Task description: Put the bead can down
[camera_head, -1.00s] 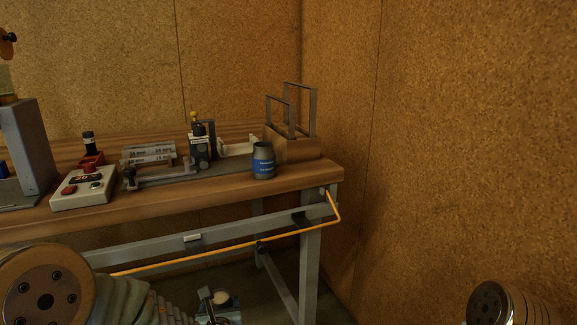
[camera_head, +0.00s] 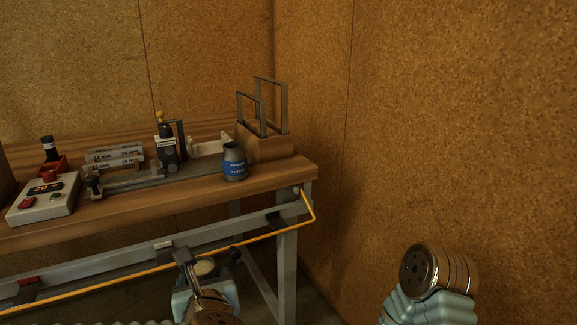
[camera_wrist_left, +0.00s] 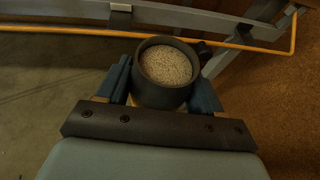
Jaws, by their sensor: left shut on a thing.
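The bead can (camera_wrist_left: 162,98) is a dark can with a side handle, filled with pale speckled beads, upright in the left wrist view. My left gripper (camera_wrist_left: 162,88) is shut on it, one blue-grey finger on each side. In the head view the can's bead-filled top (camera_head: 205,267) shows low in the picture, in front of the bench and below its top. The can's underside is hidden. My right arm shows at the lower right of the head view, but its gripper is out of the picture.
The wooden bench (camera_head: 270,178) holds a blue-labelled can (camera_head: 234,163), a metal frame on a wooden block (camera_head: 264,146), a clamp rail (camera_head: 150,182) and a control box (camera_head: 45,197). An orange cable (camera_head: 150,267) runs along its front. Bare bench shows near the right front corner.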

